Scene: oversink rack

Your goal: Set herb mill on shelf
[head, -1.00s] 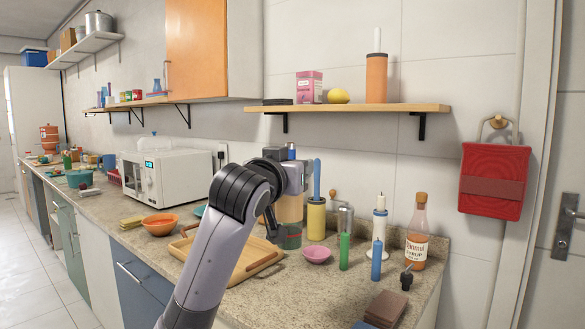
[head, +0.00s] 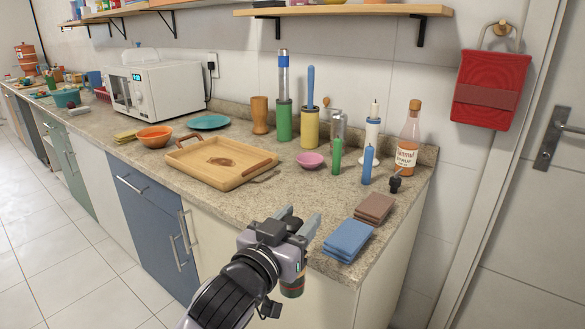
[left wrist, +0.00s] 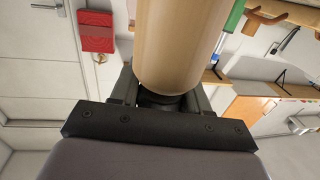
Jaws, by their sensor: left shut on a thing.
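My left gripper (head: 298,232) is shut at the front edge of the counter, low in the head view. It holds a tan cylinder (left wrist: 180,40), which I take to be the herb mill. In the left wrist view its smooth side fills the space between the fingers. In the head view only a small dark, reddish end (head: 292,287) shows below the gripper; the rest is hidden. The wooden wall shelf (head: 340,11) crosses the top edge of the head view, and what stands on it is mostly cut off. My right gripper is not in view.
On the counter (head: 300,187) stand a wooden tray (head: 191,177), a green holder (head: 283,122), a yellow holder (head: 310,127), candles and a syrup bottle (head: 408,140). Blue cloths (head: 348,240) lie right of the gripper. A red towel (head: 490,90) hangs on the wall.

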